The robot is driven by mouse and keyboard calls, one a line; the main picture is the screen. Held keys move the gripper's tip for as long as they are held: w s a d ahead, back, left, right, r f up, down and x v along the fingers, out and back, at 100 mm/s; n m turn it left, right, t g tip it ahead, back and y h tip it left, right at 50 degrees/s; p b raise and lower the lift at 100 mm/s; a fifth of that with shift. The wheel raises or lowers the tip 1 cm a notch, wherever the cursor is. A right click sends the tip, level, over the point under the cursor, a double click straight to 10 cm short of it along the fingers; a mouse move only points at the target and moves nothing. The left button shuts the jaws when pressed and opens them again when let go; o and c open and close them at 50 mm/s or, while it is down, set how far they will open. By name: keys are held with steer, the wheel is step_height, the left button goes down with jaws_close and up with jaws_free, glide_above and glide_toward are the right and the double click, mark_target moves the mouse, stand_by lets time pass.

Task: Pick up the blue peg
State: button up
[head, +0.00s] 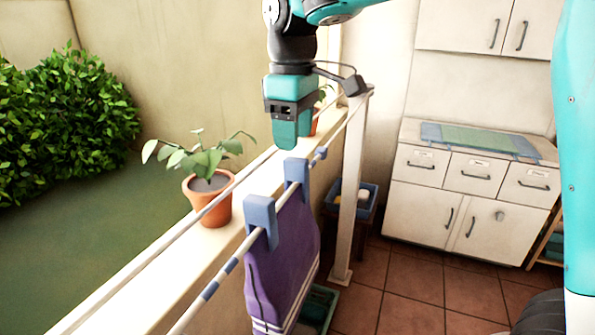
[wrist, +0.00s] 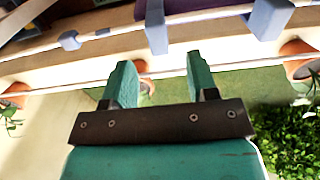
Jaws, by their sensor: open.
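Two similar blue pegs clip a purple cloth (head: 283,245) to the front rail. The nearer peg (head: 260,222) is on the cloth's left part and the farther peg (head: 297,173) on its right part. My gripper (head: 288,146) hangs just above the farther peg, apart from it. In the wrist view, my green fingers (wrist: 160,80) are spread with nothing between them. One peg (wrist: 156,27) shows beyond them near the middle, and the other peg (wrist: 270,18) is at the upper right, with the cloth (wrist: 210,7) between.
Two thin rails run beside a ledge (head: 150,278) with a potted plant (head: 207,200). A small blue fitting (head: 321,153) sits on the rail beyond the cloth. A white post (head: 350,190) stands at the rail's end. White cabinets (head: 470,200) are behind; tiled floor lies open between.

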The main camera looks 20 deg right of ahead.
mark_target(297, 159)
steer(key=shift+d+f+p, duration=0.15)
steer(key=shift+f+p, duration=0.35)
steer(key=shift+f, duration=0.9)
steer(key=shift+d+f+p, duration=0.1)
steer(key=shift+f+p, duration=0.35)
steer(key=shift+f, duration=0.95)
jaws_close()
